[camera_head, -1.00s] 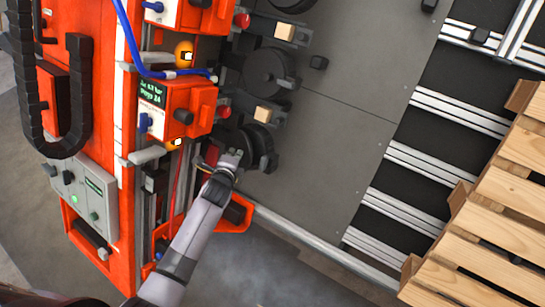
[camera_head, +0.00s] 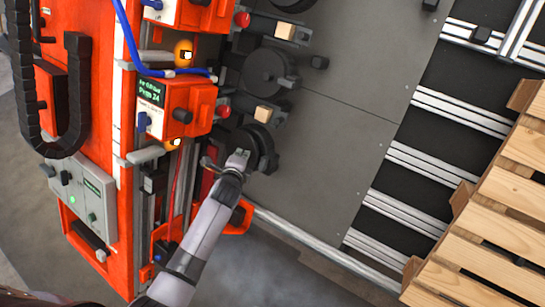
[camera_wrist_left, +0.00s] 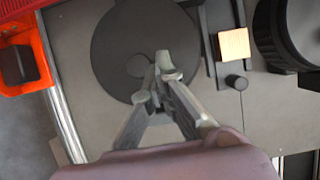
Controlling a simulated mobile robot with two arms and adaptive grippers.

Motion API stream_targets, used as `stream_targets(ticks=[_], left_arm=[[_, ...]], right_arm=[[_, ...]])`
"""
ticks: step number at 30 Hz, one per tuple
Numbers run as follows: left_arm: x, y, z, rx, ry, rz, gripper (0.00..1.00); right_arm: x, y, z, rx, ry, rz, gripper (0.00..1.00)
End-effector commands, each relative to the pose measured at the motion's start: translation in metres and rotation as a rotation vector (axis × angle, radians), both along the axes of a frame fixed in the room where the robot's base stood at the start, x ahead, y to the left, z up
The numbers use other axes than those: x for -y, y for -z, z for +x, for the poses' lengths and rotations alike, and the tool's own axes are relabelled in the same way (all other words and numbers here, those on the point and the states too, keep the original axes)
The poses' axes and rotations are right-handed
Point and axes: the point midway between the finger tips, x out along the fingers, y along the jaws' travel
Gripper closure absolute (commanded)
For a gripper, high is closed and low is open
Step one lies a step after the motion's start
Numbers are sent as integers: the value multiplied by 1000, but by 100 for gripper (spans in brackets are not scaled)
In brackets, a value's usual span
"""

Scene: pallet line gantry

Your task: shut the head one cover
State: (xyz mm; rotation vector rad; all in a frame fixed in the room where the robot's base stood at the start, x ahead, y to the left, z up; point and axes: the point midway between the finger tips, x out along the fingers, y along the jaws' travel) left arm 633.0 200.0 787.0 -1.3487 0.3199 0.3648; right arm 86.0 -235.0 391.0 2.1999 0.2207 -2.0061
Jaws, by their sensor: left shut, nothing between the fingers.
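My left gripper (camera_head: 238,160) is shut and empty. It is beside the lowest dark round disc (camera_head: 264,148), overlapping its left edge in the head view. In the left wrist view the closed fingertips (camera_wrist_left: 167,68) overlap a large dark disc (camera_wrist_left: 112,45); whether they touch it is unclear. The lowest orange head unit (camera_head: 185,105), with a small green display, is up and left of the gripper. An orange frame-like part (camera_head: 242,218) is below, partly hidden by my arm. I cannot tell which part is the head one cover. My right gripper is out of view.
A blue hose (camera_head: 130,40) and a black cable chain (camera_head: 70,130) run along the orange column at left. A wooden pallet (camera_head: 490,220) is at lower right. The grey plate (camera_head: 330,110) between is mostly clear. A rail (camera_head: 320,250) borders its lower edge.

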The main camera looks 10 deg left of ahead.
Motion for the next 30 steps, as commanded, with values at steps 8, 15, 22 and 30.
stream_targets(ticks=[8,15,22,30], left_arm=[[11,8,8,-1,0,-1,100],[15,9,12,-1,-1,0,100],[12,2,4,-1,0,0,100],[7,-4,-7,-1,-1,0,100]], right_arm=[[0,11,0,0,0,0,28],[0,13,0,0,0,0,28],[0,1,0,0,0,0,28],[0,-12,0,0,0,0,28]])
